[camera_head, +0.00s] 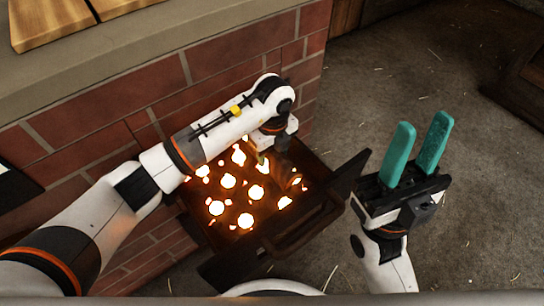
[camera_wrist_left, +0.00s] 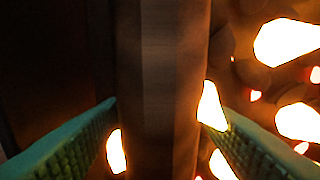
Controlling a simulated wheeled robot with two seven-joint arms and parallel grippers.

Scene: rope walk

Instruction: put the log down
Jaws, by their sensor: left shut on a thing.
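The log (camera_wrist_left: 160,80) is a brown bar running up the middle of the left wrist view, between the teal fingers of my left gripper (camera_wrist_left: 160,135), which is shut on it. In the head view my left gripper (camera_head: 264,155) points down over the back right part of an open drawer full of glowing embers (camera_head: 228,181). There the log is mostly hidden under the wrist and hard to make out. I cannot tell whether it touches the embers. My right gripper (camera_head: 418,150) is open and empty, its teal fingers apart and pointing up, right of the drawer.
The drawer's dark front with a handle (camera_head: 305,230) sticks out from a red brick wall (camera_head: 90,110). A stone ledge (camera_head: 130,50) tops the wall, with wooden boards (camera_head: 45,25) on it. Bare floor (camera_head: 420,60) lies to the right.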

